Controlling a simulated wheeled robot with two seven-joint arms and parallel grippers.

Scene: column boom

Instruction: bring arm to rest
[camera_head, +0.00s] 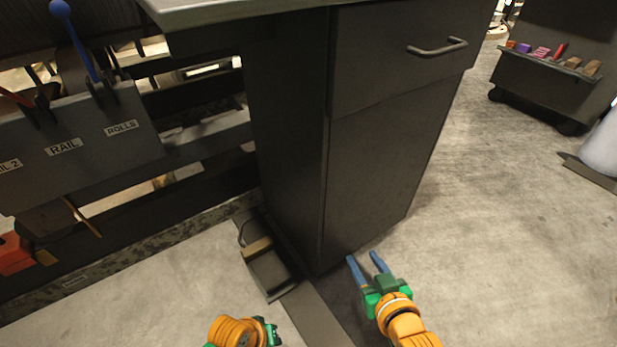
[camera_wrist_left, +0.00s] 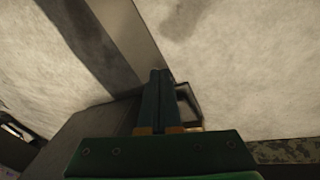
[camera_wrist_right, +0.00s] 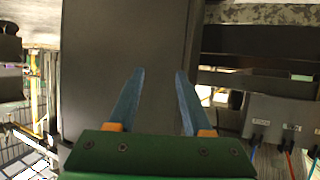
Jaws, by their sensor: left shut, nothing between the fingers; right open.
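My right gripper (camera_head: 367,265) is at the lower middle of the head view, in front of the dark cabinet (camera_head: 375,170). Its blue fingers are apart with nothing between them, and the right wrist view shows the same open fingers (camera_wrist_right: 157,88). My left arm shows only in part at the bottom edge of the head view, and its fingers are hidden there. In the left wrist view my left gripper (camera_wrist_left: 159,75) has its two dark fingers together, with nothing held, pointing over the floor.
A dark foot pedal (camera_head: 268,268) sits on the floor left of the cabinet. A lever panel (camera_head: 75,140) labelled RAIL and ROLLS stands at the left. A dark cart (camera_head: 560,75) with small coloured blocks is at the upper right.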

